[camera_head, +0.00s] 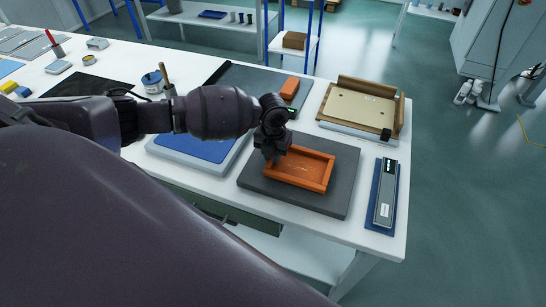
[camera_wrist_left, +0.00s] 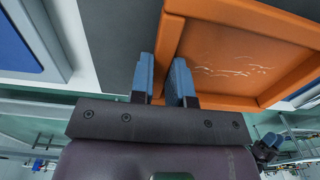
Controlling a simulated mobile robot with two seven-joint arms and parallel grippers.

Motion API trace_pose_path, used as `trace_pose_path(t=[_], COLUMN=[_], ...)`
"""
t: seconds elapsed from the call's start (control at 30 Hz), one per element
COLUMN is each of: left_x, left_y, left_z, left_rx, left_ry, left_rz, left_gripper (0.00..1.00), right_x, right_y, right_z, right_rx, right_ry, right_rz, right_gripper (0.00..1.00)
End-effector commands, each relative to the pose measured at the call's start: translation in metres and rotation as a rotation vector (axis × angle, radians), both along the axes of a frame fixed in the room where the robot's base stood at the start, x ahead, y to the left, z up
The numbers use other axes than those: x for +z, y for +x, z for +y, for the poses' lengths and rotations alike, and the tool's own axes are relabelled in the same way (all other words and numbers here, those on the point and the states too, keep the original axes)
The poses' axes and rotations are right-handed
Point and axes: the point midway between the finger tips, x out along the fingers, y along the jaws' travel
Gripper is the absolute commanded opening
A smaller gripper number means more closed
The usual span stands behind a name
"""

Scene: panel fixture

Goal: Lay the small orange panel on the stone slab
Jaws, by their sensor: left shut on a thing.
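The small orange panel (camera_head: 314,157) is a shallow tray-like piece with a raised rim and pale scratches on its face. It lies over the dark grey stone slab (camera_head: 325,205) in the head view. I cannot tell whether its underside touches the slab. My left gripper (camera_head: 277,160) is at the panel's left side. In the left wrist view its two blue fingers (camera_wrist_left: 163,80) are shut on the panel's left rim (camera_wrist_left: 168,50), one on each side. My right gripper (camera_wrist_left: 268,148) seems to show small and dark at the lower right there; its jaws are unclear.
A blue panel in a grey frame (camera_head: 208,150) lies left of the slab. A level-like bar (camera_head: 384,192) on a blue mat lies to the right. A wooden fixture (camera_head: 362,103) and another orange piece (camera_head: 290,88) stand behind. The white bench's front edge is close.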

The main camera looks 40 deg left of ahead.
Motion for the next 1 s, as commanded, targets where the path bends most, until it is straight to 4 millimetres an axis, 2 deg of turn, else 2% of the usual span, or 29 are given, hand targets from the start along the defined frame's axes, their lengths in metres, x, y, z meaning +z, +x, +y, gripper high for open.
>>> trace_pose_path(t=[0.1, 0.43, 0.47, 0.6, 0.87, 1.0], left_x=[-0.011, -0.013, -0.014, -0.013, -0.013, -0.006], left_y=[0.000, 0.000, 0.000, 0.000, 0.000, 0.000], left_z=[0.000, 0.000, 0.000, 0.000, 0.000, 0.000], left_rx=[0.000, -0.001, -0.001, -0.001, -0.001, -0.001], left_ry=[0.000, 0.000, 0.000, 0.000, 0.000, 0.001], left_rz=[0.000, 0.000, 0.000, 0.000, 0.000, -0.001], left_gripper=[0.00, 0.00, 0.20, 0.41, 0.42, 0.42], right_x=[-0.004, -0.011, -0.011, -0.009, -0.004, -0.001], right_y=[-0.003, -0.011, -0.011, -0.009, -0.003, 0.001], right_z=[-0.001, -0.002, -0.002, -0.002, 0.000, 0.000], right_rx=[-0.002, -0.006, -0.006, -0.005, -0.001, 0.001], right_ry=[0.000, -0.001, -0.001, 0.000, 0.000, -0.001], right_rz=[0.008, 0.027, 0.026, 0.023, 0.008, 0.000], right_gripper=[0.43, 0.43, 0.43, 0.43, 0.43, 0.43])
